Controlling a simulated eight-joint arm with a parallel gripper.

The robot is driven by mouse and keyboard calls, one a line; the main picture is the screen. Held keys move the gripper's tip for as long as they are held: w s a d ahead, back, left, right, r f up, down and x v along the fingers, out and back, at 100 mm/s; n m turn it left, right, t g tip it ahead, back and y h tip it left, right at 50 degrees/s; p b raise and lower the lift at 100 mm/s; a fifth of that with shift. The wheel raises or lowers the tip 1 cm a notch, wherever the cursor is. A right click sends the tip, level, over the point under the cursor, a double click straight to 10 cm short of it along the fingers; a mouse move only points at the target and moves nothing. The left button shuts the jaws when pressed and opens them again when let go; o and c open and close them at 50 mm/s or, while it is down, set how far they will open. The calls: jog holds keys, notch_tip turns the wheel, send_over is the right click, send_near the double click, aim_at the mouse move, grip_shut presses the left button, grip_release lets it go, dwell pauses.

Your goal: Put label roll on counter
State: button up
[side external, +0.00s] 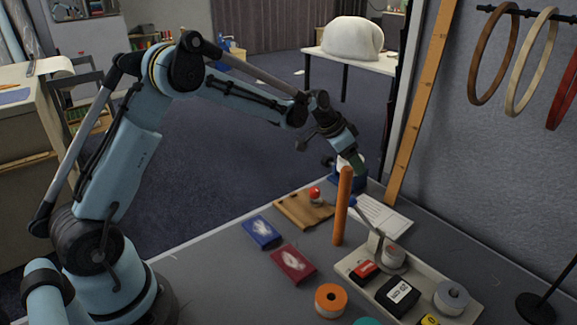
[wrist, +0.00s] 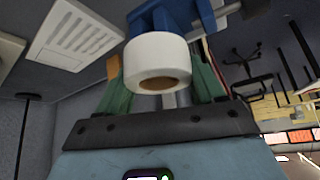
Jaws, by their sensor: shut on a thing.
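The label roll (wrist: 157,60), a white roll with a brown core, is between the green fingers of my gripper (wrist: 160,80) in the wrist view. The fingers are shut on its sides. In the side view my gripper (side external: 348,160) is low at the far end of the table, behind the orange tube, and only a small white patch of the roll shows there. A blue object (wrist: 165,15) is right behind the roll in the wrist view; I cannot tell whether they touch. The counter (side external: 215,275) is the grey tabletop.
An upright orange tube (side external: 343,205) stands close in front of my gripper. A wooden board (side external: 296,213) with a red knob, a blue packet (side external: 262,232), a red packet (side external: 293,264) and an orange roll (side external: 330,300) lie nearby. A tray (side external: 352,268) of small items is at right.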

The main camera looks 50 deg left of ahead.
jog(key=shift+r, duration=0.1)
notch_tip(320, 180, up, 4)
jog(key=shift+f, duration=0.1)
jog(key=s+d+r, duration=0.5)
jog(key=d+r, duration=0.5)
jog(key=r, duration=0.2)
jog(key=s+d+m+g+h, duration=0.3)
jog(key=s+m, duration=0.6)
jog(key=s, duration=0.9)
jog(key=s+d+m+g+h, duration=0.1)
jog(key=s+m+g, duration=0.55)
jog(key=s, duration=1.05)
notch_tip(320, 180, down, 11)
jog(key=m, duration=0.2)
jog(key=shift+t, duration=0.45)
jog(key=w+a+f, duration=0.1)
jog(key=a+f, duration=0.1)
jog(key=a, duration=0.1)
jog(key=w+a+f, duration=0.2)
jog(key=a, duration=0.2)
jog(key=w+a+f, duration=0.2)
jog(key=a+f, duration=0.1)
jog(key=shift+a, duration=0.3)
jog(key=shift+f, duration=2)
